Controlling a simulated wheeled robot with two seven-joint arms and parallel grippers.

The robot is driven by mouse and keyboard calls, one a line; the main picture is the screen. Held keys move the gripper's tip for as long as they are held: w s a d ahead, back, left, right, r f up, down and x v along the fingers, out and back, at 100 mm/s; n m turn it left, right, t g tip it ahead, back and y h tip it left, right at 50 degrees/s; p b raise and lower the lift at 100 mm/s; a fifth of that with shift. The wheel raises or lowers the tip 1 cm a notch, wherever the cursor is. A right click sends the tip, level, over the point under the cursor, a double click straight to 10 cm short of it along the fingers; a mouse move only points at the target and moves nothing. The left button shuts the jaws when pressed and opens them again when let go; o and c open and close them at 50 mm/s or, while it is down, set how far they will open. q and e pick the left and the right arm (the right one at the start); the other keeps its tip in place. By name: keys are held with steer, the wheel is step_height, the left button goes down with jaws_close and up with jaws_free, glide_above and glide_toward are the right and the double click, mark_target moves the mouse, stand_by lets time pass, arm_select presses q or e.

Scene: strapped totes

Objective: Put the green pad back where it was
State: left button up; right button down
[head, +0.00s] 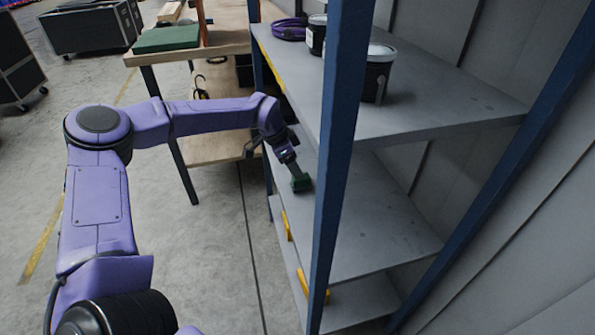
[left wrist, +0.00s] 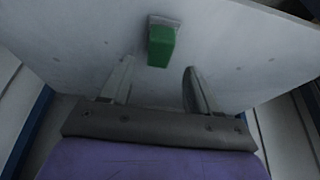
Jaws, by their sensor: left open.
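The small green pad (head: 301,184) rests on the middle shelf board of the rack, near its left edge. In the left wrist view the green pad (left wrist: 161,48) shows as a green block with a grey part at its far end. My left gripper (head: 292,167) is over that board, right beside the pad in the head view. In the wrist view its two fingers (left wrist: 157,82) are apart with nothing between them, and the pad lies just beyond their tips. My right gripper is not in view.
A blue rack post (head: 340,150) stands just right of my left gripper. The upper shelf (head: 450,105) holds dark tubs (head: 376,75) and a purple cable coil (head: 290,29). A wooden table (head: 222,45) with a flat green slab (head: 167,39) stands behind. The middle shelf's right part is clear.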

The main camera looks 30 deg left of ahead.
arm_select(q)
steer(key=v, duration=0.7)
steer(key=shift+s+a, duration=0.1)
